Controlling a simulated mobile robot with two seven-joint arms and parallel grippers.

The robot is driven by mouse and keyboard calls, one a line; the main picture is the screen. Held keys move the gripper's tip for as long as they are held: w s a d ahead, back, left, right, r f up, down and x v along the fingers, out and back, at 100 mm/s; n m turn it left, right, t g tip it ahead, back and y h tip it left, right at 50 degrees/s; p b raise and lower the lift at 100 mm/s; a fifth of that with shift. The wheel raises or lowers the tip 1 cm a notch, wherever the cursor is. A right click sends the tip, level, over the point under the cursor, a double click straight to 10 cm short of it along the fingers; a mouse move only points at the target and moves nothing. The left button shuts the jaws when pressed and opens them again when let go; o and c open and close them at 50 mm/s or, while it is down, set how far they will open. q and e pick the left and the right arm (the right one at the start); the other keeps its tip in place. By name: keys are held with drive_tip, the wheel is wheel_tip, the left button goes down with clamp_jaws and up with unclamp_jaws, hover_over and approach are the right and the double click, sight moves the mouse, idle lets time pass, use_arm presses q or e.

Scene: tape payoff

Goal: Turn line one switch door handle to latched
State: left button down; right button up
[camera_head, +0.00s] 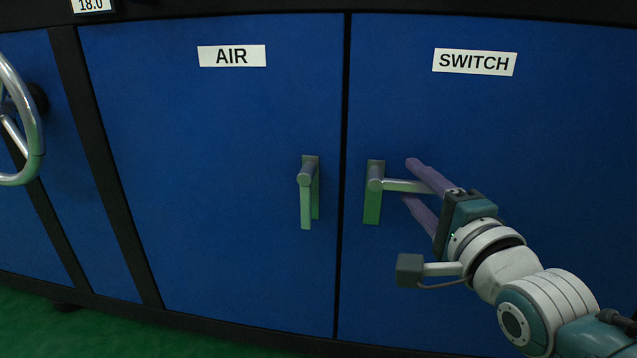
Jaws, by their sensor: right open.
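The switch door (530,130) is a blue panel labelled SWITCH at the right. Its handle (400,186) has a lever that points sideways to the right from a pivot on an upright plate (372,212). My right gripper (408,180) is at the lever's outer end, with its two purple fingers open, one above and one below the lever. I cannot tell whether either finger touches it. The left gripper is not in view.
The air door (210,170), labelled AIR, stands to the left, and its handle (306,205) hangs straight down near the switch handle. A grey handwheel (30,130) juts out at the far left. Green floor (110,335) shows below.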

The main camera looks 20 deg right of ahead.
drive_tip(key=shift+w, duration=0.15)
drive_tip(key=shift+c, duration=0.3)
clamp_jaws()
idle(1.1)
